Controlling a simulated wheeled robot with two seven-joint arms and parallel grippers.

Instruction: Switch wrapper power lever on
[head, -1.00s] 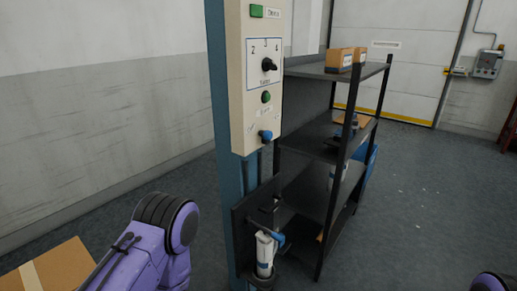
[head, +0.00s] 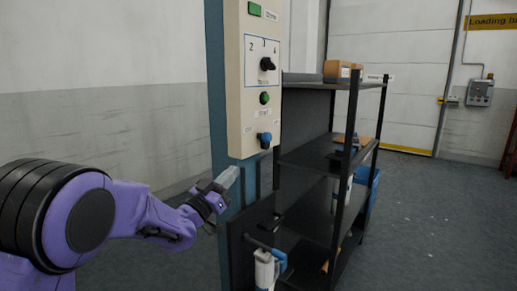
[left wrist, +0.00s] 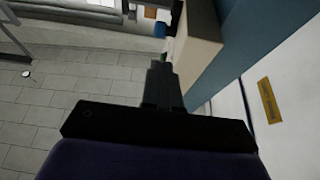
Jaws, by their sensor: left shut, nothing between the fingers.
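The beige control panel (head: 249,100) stands upright on a blue post. Near its bottom is a blue lever (head: 264,138) with small labels beside it, too small to read surely. Above it are a green button (head: 264,98) and a black selector knob (head: 267,64). My left gripper (head: 228,177) is shut and empty, below and left of the panel's lower edge, apart from the lever. In the left wrist view the shut fingers (left wrist: 160,78) point toward the panel (left wrist: 200,45), with a blue knob-like part (left wrist: 160,29) past their tips. My right gripper is out of view.
A dark shelf unit (head: 330,155) with boxes (head: 342,69) stands right of the post. A white and blue hand tool (head: 266,265) hangs on a dark plate below the panel. The floor (head: 420,220) at right is clear.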

